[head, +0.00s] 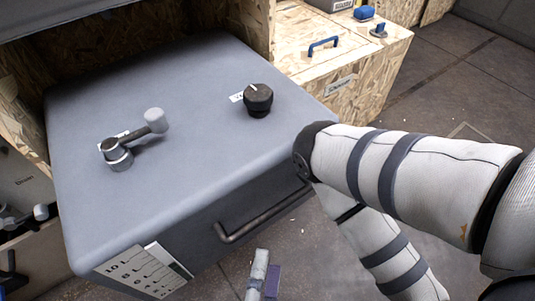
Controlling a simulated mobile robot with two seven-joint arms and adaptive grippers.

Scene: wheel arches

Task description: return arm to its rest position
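My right arm comes in from the right edge in white padded sleeves with dark bands. It bends beside the right side of the grey cabinet (200,190) and runs down out of the picture.
The cabinet top carries a crank lever (133,139) and a black knob (258,99). A dark bar handle (265,216) juts from its front. A wooden box (345,75) with a blue handle (324,45) stands behind. Open floor (480,85) lies at the upper right.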

